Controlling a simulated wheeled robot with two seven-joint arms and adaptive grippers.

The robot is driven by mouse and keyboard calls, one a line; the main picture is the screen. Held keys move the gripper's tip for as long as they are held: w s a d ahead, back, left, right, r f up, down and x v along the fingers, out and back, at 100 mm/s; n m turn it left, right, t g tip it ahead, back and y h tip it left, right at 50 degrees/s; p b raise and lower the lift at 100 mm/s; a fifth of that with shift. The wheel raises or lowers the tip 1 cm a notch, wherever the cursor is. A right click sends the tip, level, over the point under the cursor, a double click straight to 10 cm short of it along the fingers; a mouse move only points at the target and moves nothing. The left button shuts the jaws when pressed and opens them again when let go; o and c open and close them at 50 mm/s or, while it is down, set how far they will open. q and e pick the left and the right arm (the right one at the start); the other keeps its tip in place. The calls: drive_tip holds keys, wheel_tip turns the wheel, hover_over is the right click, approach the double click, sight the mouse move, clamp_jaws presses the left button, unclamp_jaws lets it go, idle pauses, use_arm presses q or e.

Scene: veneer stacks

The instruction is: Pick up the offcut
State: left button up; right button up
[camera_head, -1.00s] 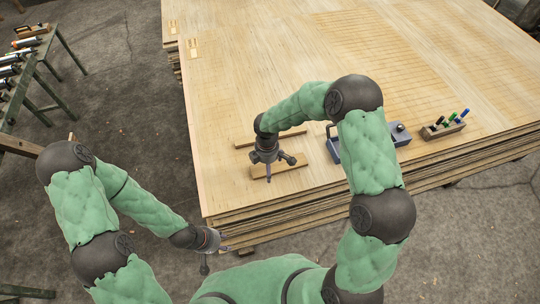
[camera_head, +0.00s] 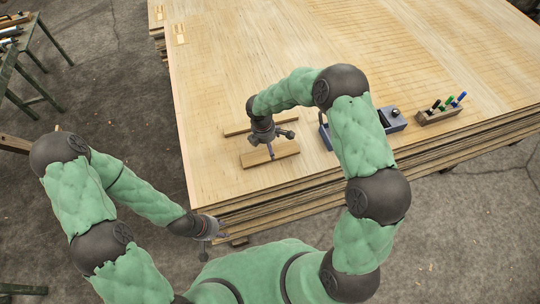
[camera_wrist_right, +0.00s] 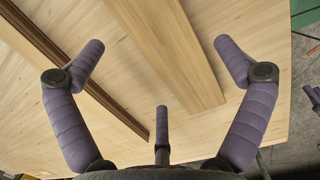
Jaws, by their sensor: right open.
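The offcut looks like a short, flat, pale wooden board (camera_head: 285,150) near the front left corner of the veneer stack. In the right wrist view the board (camera_wrist_right: 170,45) lies ahead of the fingers, between the two side ones. My right gripper (camera_head: 268,142) hangs over the board in the head view, fingers spread and empty; its fingers (camera_wrist_right: 162,80) are open in the wrist view. I cannot tell its exact height above the board. My left gripper (camera_head: 211,242) is low by the stack's front left corner, holding nothing visible; its finger opening is unclear.
A thin wooden strip (camera_head: 238,131) lies just behind the board. A blue-grey metal tool (camera_head: 393,121) is to the right, partly behind my right arm. A wooden block holding pens (camera_head: 438,116) stands farther right. The stack's top (camera_head: 225,75) is bare behind. A green bench (camera_head: 38,55) stands left.

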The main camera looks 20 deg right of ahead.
wheel_tip(320, 180, down, 3)
drive_tip(key=shift+d+f+b, duration=0.15)
drive_tip(key=shift+f+b, duration=0.05)
drive_tip(key=shift+b, duration=0.45)
drive_tip(key=c, duration=1.1)
drive_tip(key=shift+r, duration=0.1)
